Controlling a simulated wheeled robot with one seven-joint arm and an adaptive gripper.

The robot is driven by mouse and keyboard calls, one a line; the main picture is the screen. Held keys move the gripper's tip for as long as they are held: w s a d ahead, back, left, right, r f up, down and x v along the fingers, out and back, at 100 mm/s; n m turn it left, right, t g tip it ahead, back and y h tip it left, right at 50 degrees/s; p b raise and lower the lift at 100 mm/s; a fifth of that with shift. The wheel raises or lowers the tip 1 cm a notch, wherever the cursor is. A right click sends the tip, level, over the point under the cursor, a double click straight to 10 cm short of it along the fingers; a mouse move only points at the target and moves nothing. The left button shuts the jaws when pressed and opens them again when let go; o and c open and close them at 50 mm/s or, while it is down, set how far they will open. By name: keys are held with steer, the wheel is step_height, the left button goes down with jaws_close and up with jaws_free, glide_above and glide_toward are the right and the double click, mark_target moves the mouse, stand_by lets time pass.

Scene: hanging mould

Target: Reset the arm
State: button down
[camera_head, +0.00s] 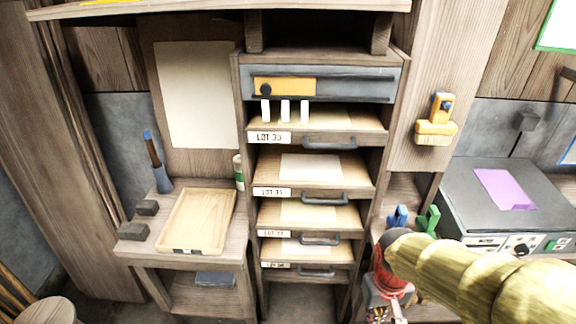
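My arm (480,275), with thick yellow-gold segments, reaches in from the lower right. It bends down at a red wrist section (385,265). My gripper (388,306) hangs below it at the bottom edge, to the right of the shelf rack's lower drawers. Its fingers are small and partly cut off, so I cannot tell whether it is open or shut, and I see nothing clearly held.
A wooden rack (241,120) of labelled, handled trays stands in the middle, with three white cylinders (285,111) on its top tray. A wooden tray (198,221) lies on the left bench. A grey machine (515,195), with blue (398,217) and green (428,220) blocks beside it, is close to my arm.

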steer(key=s+a+r+t, duration=0.1)
steer(key=s+r+t, duration=0.1)
steer(key=r, duration=0.7)
steer(key=s+r+t+p, duration=0.1)
steer(key=s+r+t, duration=0.1)
steer(key=r, duration=0.7)
steer(key=shift+s+a+r+t+y, duration=0.3)
steer(key=shift+a+t, duration=0.1)
steer(key=shift+t, duration=0.3)
